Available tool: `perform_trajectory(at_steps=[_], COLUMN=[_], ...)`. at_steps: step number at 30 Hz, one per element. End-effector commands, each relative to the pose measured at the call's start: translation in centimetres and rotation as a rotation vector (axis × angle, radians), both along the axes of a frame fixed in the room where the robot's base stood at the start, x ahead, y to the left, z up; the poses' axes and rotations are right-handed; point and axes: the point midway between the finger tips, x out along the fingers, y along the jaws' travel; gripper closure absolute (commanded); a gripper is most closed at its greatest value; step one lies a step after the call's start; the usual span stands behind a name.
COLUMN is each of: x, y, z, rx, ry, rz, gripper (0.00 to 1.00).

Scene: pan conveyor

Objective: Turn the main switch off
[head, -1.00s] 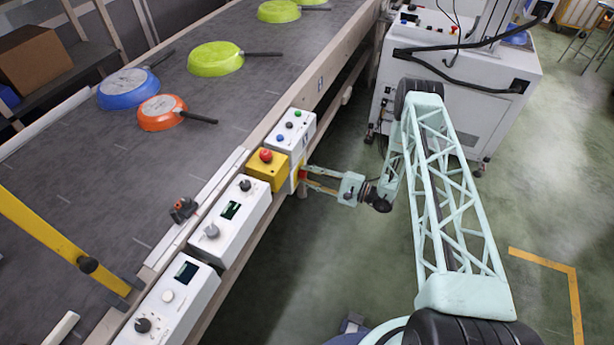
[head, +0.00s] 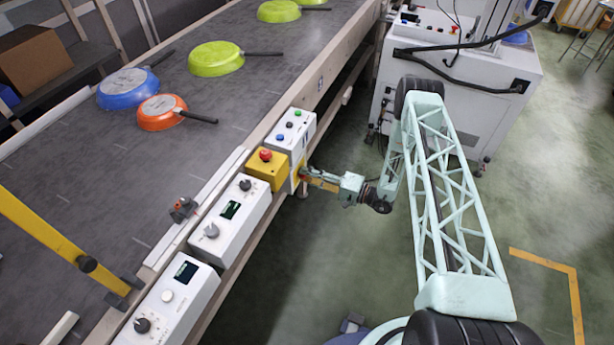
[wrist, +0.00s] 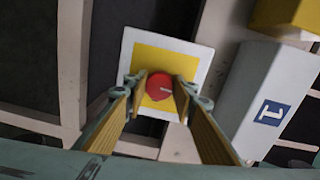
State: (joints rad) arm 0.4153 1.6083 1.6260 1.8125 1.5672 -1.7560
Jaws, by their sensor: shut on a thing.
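The main switch is a round red knob (wrist: 159,87) on a yellow plate with a white surround (wrist: 206,72), in the middle of the wrist view. A thin pale mark on the knob runs roughly sideways there. My gripper (wrist: 158,90) is shut on the knob, one finger on each side. In the head view my gripper (head: 307,174) reaches in from the right to the yellow plate (head: 296,177) on the conveyor's side. The knob itself is hidden or too small to make out in the head view.
A yellow box with a red button (head: 266,156) and a white button box (head: 290,131) sit just above the switch. Two white control boxes (head: 235,225) line the conveyor edge. Several pans lie on the belt (head: 230,110).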

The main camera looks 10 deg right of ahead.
Motion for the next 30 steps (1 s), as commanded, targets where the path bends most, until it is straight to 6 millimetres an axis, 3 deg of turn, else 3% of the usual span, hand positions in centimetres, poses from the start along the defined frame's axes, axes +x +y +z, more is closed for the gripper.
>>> perform_trajectory(at_steps=[18,19,22,30], x=[0.05,0.04,0.03,0.02], y=[0.01,0.02,0.01,0.01], z=[-0.01,-0.01,0.00,0.00], rx=[-0.029,-0.029,-0.029,-0.029], ry=[-0.037,-0.037,-0.037,-0.037], rz=[0.000,0.000,0.000,0.000], gripper=[0.86,0.73,0.64,0.62])
